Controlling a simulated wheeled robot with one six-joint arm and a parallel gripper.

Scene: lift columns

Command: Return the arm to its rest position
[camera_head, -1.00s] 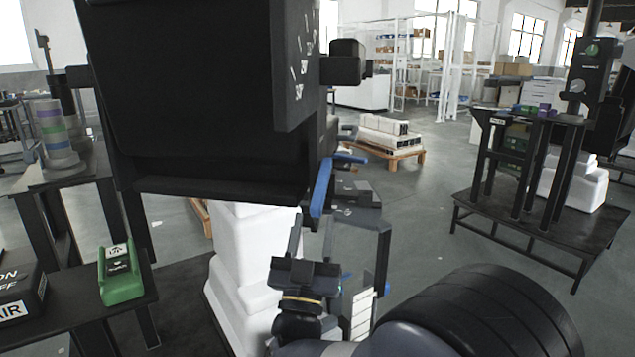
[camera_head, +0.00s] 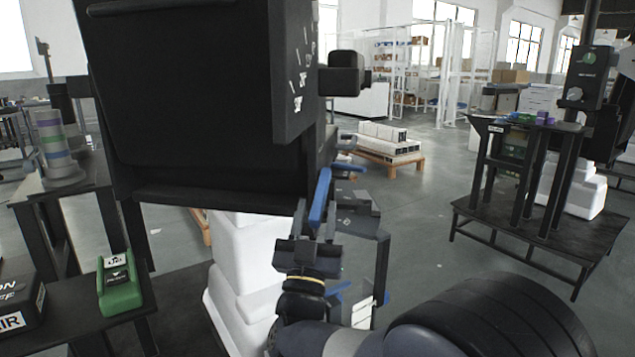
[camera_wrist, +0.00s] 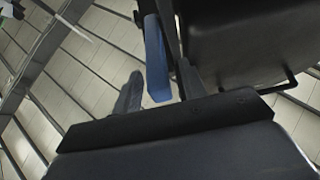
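My gripper (camera_head: 314,222) is raised in front of a dark column unit, at the middle of the head view. In the wrist view its two fingers (camera_wrist: 160,92) stand apart. A blue bar (camera_wrist: 156,58) shows in the gap beyond them, with clear space between it and the left finger. In the head view the blue bar (camera_head: 320,198) hangs tilted beside the lower right edge of the dark box (camera_head: 200,100). Whether a finger touches the bar cannot be told. My arm reaches up from the lower right.
The dark box stands close above and left of the gripper, over a white stepped base (camera_head: 240,262). A black bracket (camera_head: 382,262) is just to the right. A green device (camera_head: 120,287) lies on the left bench. Open floor lies to the right.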

